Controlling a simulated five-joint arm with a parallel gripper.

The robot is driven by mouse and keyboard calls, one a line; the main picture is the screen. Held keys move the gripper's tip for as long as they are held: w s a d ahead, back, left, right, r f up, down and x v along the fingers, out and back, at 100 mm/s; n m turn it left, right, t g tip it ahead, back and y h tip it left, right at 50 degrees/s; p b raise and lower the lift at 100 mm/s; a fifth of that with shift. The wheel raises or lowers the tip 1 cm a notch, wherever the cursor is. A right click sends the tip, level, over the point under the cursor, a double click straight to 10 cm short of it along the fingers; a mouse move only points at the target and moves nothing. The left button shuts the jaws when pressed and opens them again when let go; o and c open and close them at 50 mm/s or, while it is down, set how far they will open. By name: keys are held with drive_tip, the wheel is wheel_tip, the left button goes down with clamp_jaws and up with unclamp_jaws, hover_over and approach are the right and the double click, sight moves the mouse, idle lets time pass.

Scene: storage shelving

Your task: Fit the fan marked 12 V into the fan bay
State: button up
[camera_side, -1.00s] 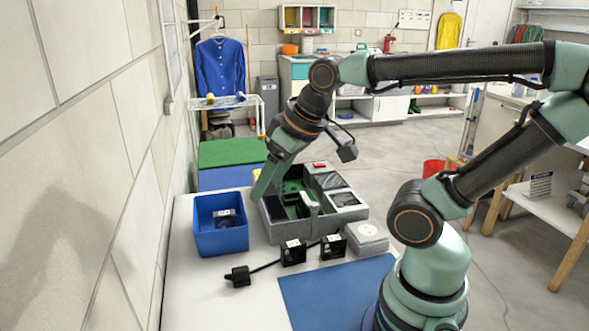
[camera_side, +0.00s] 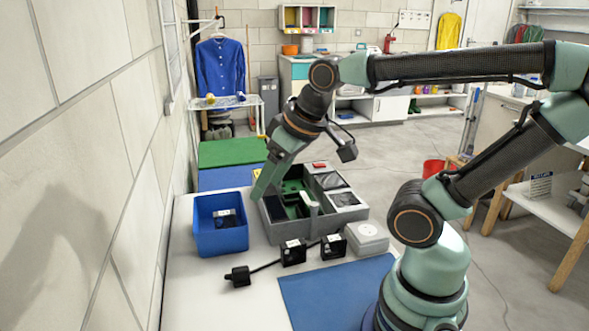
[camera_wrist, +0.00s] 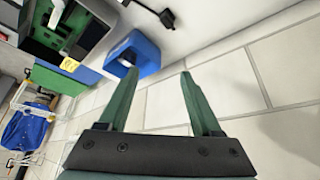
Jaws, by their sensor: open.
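Two small black fans with white labels stand on the white table in front of the grey case, a left one (camera_side: 293,253) and a right one (camera_side: 333,247). A dark object with a pale label (camera_side: 227,218), perhaps another fan, lies in the blue bin (camera_side: 222,241). The labels are too small to read, so I cannot tell which is 12 V. The grey case (camera_side: 290,231) is open, with green boards inside; I cannot make out its fan bay for certain. My gripper (camera_side: 261,192) is open and empty, tilted down by the case's left side. In the wrist view its fingers (camera_wrist: 159,76) are apart.
A black plug-like part (camera_side: 238,277) with a cable lies at the table's front left. A white box (camera_side: 366,238) stands right of the fans. A blue mat (camera_side: 335,292) lies in front, clear. The block wall (camera_side: 90,160) runs close along the left.

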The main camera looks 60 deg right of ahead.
idle(0.3)
drive_tip(key=n+g, duration=0.6)
drive_tip(key=n, duration=0.4)
hover_over(294, 244)
wheel_tip(294, 244, down, 11)
drive_tip(key=f, duration=0.7)
drive_tip(key=shift+w+d, duration=0.3)
drive_tip(key=f, duration=0.3)
drive_tip(key=shift+s+a+f, duration=0.25)
drive_tip(key=shift+a+f, duration=0.05)
drive_tip(key=shift+f, duration=0.85)
clamp_jaws()
